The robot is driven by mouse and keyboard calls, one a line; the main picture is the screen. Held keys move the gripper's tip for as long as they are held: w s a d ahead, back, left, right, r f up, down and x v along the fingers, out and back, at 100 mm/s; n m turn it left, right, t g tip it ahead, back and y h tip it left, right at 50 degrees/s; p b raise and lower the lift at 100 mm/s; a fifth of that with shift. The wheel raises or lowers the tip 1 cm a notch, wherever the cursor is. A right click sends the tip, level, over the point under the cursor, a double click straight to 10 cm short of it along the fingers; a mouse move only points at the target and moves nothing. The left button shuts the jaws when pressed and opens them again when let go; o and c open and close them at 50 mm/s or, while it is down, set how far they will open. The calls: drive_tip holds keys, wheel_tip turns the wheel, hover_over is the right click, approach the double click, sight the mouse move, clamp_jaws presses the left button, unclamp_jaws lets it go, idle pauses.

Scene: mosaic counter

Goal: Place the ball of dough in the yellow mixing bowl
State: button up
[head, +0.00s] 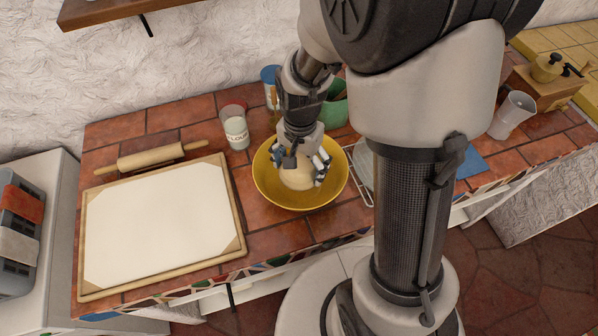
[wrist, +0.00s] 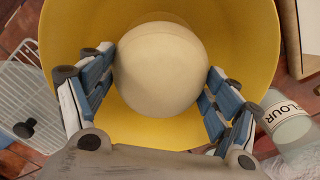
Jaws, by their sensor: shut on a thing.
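The ball of dough (head: 297,178) is pale and round and shows large in the wrist view (wrist: 160,66). My gripper (head: 303,171) is shut on it, with one blue-grey finger pad on each side; the fingers also show in the wrist view (wrist: 158,88). The yellow mixing bowl (head: 334,188) stands on the tiled counter, and its inside fills much of the wrist view (wrist: 75,22). The dough and fingertips are within the bowl's outline in both views. I cannot tell whether the dough touches the bowl's bottom.
A flour jar (head: 235,128) stands behind the bowl to the left. A pastry board (head: 160,222) and a rolling pin (head: 150,157) lie at left. A green pot (head: 338,108) stands behind the bowl, and a wire rack (head: 357,172) lies close on its right.

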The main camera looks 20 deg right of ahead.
drive_tip(key=shift+f+b, duration=0.7)
drive_tip(key=shift+f, duration=1.5)
drive_tip(key=shift+f, duration=0.2)
drive_tip(key=o, duration=1.3)
